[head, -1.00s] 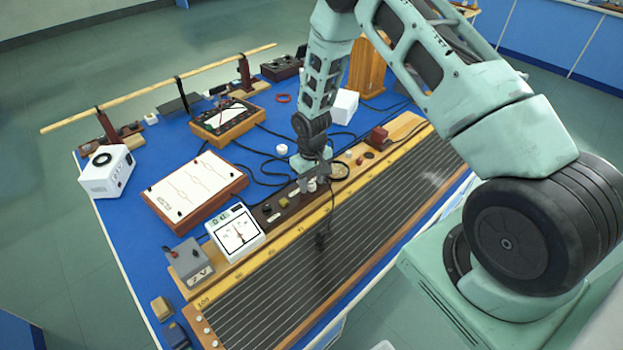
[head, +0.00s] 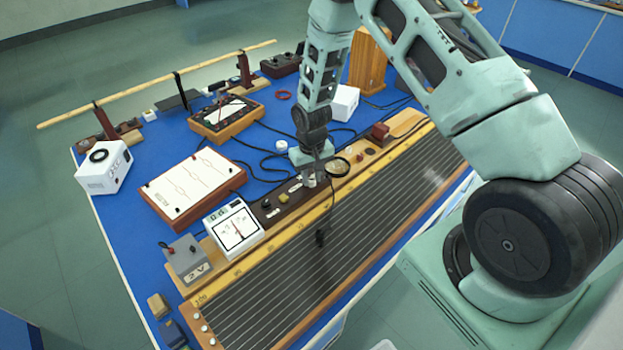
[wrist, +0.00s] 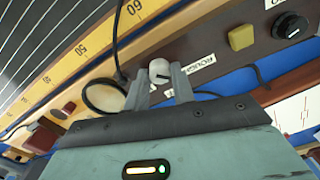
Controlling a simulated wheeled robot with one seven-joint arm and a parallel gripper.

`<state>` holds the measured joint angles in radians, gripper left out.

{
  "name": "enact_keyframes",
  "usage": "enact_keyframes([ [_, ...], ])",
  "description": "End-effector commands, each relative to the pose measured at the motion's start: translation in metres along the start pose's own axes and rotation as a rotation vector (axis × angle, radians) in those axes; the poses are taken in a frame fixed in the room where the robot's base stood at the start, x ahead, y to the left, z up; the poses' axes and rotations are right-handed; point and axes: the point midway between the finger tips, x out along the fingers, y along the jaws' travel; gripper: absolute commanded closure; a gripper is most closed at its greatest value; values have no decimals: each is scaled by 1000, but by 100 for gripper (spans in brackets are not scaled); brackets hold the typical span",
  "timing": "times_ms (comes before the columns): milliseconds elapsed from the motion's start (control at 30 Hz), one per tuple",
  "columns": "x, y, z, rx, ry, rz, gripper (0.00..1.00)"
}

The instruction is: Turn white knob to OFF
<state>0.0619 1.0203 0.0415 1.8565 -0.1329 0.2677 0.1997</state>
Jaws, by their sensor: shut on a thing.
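The white knob (wrist: 159,69) sits on the dark brown panel strip (wrist: 213,52) of the long board and carries a dark pointer mark. My gripper (wrist: 160,84) is shut on it, with one grey finger on each side. In the head view my gripper (head: 311,177) is low over the strip, and the knob is mostly hidden by it. A white label (wrist: 196,65) lies beside the knob; its lettering is partly legible. I cannot read an OFF mark.
A yellow button (wrist: 241,37) and a black knob (wrist: 291,25) are on the same strip. A white meter (head: 234,229) and a wooden-framed board (head: 193,186) stand to the left. Wires run behind the strip.

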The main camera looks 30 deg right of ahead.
Motion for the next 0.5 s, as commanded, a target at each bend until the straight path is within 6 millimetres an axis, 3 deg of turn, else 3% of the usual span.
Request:
enact_keyframes([
  [500, 1, 0, 0, 478, 2, 0, 98],
])
